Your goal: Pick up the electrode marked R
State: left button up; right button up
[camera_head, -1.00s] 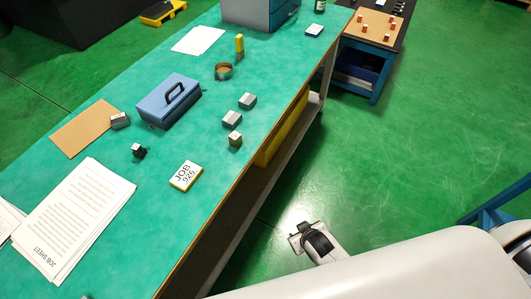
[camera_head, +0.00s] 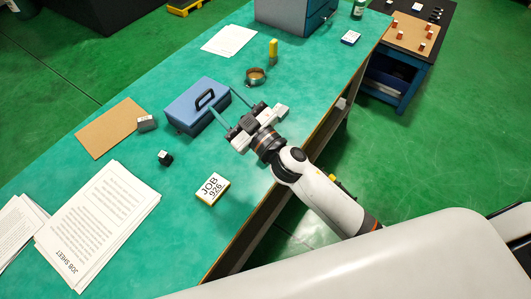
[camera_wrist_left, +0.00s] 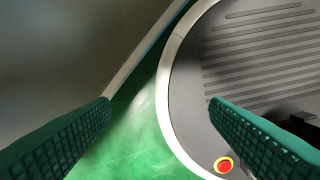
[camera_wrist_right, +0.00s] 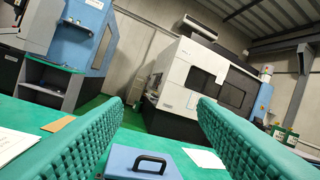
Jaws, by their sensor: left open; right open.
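My right gripper (camera_head: 222,98) is open and empty above the bench, its teal fingers pointing at the blue case. In the right wrist view its fingers (camera_wrist_right: 158,115) stand wide apart. I cannot read a letter R on any block. My left gripper (camera_wrist_left: 160,100) is open and empty over the floor, out of the head view.
The blue case (camera_head: 185,112) with a black handle is close ahead of the right fingers. A side table (camera_head: 405,45) holds small red-based pieces.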

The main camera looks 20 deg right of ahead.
jog(key=s+a+r+n+g+y, duration=0.3)
jog(key=s+a+n+g+y, duration=0.1)
jog(key=a+n+g+y, duration=0.6)
notch_tip(320, 180, down, 7)
jog(key=s+a+n+g+h, duration=0.1)
jog(key=s+n+g+h, duration=0.1)
jog(key=n+g+h, duration=0.4)
jog(key=w+d+f+m+g+h, duration=0.1)
jog(key=w+d+f+h, duration=0.15)
jog(key=d+h, duration=0.55)
jog(key=w+d+f+m+g+h, duration=0.15)
jog(key=d+f+h, duration=0.3)
jog(key=d, duration=0.65)
jog(key=shift+n+h, duration=0.35)
jog(key=f, duration=0.1)
jog(key=f+p, duration=0.1)
jog(key=f, duration=0.1)
jog(key=w+f+p, duration=0.1)
jog(key=f, duration=0.1)
jog(key=shift+d+f+p, duration=0.1)
jog(key=shift+f+p, duration=0.2)
jog(key=shift+f, duration=0.3)
notch_tip(320, 180, down, 4)
jog(key=shift+f+p, duration=0.25)
jog(key=shift+p, duration=0.25)
pick_arm(q)
jog(key=r, duration=0.2)
jog(key=w+r, duration=0.1)
jog(key=shift+d+r, duration=0.1)
jog(key=shift+r, duration=0.25)
